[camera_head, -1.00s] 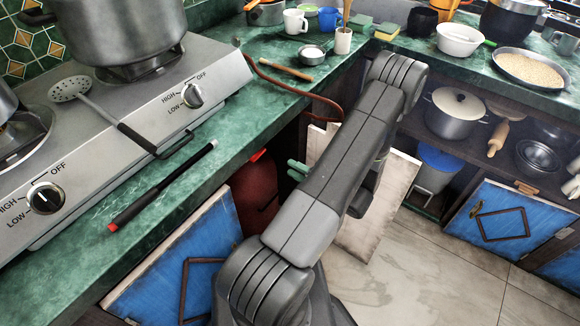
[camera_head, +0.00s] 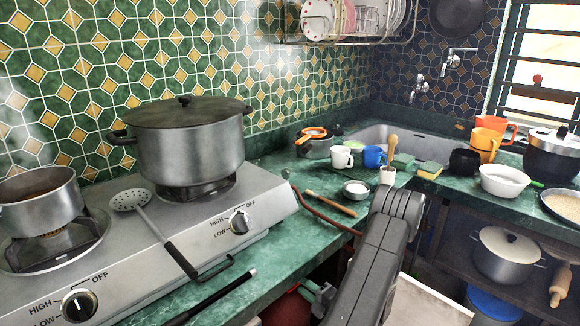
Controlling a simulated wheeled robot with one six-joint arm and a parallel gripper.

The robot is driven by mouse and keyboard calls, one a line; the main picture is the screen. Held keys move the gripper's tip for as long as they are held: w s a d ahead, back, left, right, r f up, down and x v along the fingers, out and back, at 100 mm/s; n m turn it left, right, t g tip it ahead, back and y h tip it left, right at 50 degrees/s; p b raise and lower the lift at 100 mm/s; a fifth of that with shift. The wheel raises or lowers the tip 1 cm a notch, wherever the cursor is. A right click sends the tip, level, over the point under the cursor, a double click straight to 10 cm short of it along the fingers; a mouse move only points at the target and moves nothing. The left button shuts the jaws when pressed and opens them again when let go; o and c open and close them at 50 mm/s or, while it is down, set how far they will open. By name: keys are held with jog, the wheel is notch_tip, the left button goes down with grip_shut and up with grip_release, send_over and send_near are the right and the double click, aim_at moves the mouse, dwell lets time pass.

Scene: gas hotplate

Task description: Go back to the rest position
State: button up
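My arm (camera_head: 383,245) rises from the bottom edge, with its bent joint in front of the counter edge. A small green-grey part beside it, low in the picture, looks like the end of my gripper (camera_head: 318,294); most of it is hidden behind the arm. I cannot make out its fingers well enough to tell open from shut. The gas hotplate (camera_head: 185,243) stands left of the arm, with a left knob (camera_head: 80,305) and a right knob (camera_head: 240,221). The arm is apart from both knobs.
A lidded pot (camera_head: 190,150) and a smaller pot (camera_head: 42,200) stand on the burners. A skimmer (camera_head: 130,200) lies between them. A black lighter (camera_head: 215,298) lies on the green counter.

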jog(key=shift+x, duration=1.85)
jog(key=shift+s, duration=0.1)
jog(key=v, duration=1.4)
jog(key=x, duration=1.4)
jog(key=shift+n+b, duration=0.35)
jog(key=shift+n, duration=0.05)
jog(key=shift+r+n+b, duration=0.2)
jog(key=shift+n+b, duration=0.2)
jog(key=shift+n, duration=0.5)
jog(key=shift+r+n+b, duration=0.25)
jog(key=shift+n+b, duration=0.15)
jog(key=shift+n, duration=0.5)
jog(key=shift+s+a, duration=0.1)
jog(key=shift+a, duration=0.05)
